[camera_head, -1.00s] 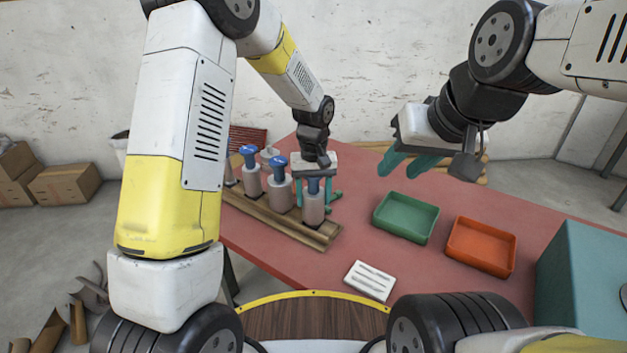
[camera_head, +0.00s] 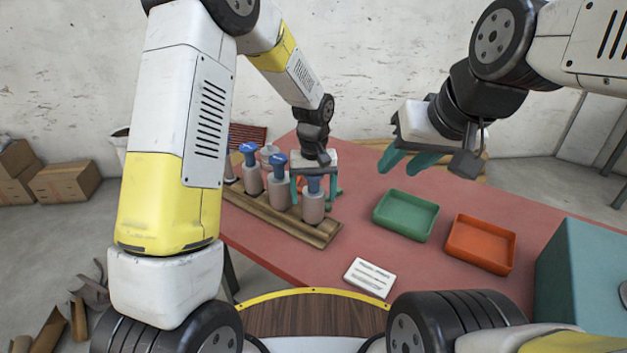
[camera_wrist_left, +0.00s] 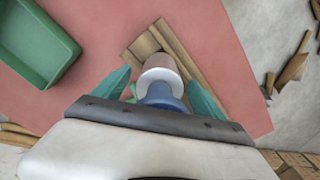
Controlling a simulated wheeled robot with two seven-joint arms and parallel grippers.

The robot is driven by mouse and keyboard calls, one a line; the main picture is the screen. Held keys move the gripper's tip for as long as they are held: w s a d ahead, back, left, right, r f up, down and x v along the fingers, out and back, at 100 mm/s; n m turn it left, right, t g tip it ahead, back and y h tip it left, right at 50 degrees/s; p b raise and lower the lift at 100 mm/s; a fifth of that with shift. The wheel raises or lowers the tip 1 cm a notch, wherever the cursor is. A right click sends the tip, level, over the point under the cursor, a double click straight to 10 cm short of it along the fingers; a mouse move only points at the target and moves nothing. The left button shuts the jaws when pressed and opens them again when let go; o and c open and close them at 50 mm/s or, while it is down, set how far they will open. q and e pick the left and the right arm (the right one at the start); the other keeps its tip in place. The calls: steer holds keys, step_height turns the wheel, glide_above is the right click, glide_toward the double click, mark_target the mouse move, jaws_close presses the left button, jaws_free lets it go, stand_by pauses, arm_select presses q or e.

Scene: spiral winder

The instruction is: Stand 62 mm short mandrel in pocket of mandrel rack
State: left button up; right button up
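A row of grey mandrels with blue tops stands along the wooden rack (camera_head: 285,225): one at left (camera_head: 253,180), one in the middle (camera_head: 280,192) and one at the right end (camera_head: 313,207). I cannot tell by size which is the 62 mm one. My left gripper (camera_head: 315,192) is low at the rack's right end, behind the right mandrel. In the left wrist view, a mandrel (camera_wrist_left: 161,68) shows between the spread teal fingers, with gaps on both sides. Its seating in a pocket is hidden. My right gripper (camera_head: 408,160) is open and empty above the table.
A green tray (camera_head: 406,235) and an orange tray (camera_head: 480,265) stand right of the rack on the red table (camera_head: 270,258). A white card (camera_head: 370,278) lies in front. A teal box (camera_head: 590,275) is at the right edge. Table between rack and green tray is clear.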

arm_select(q)
step_height(320, 180, up, 8)
steer(key=shift+f, duration=0.1)
stand_by(0.4)
steer(key=shift+s, duration=0.1)
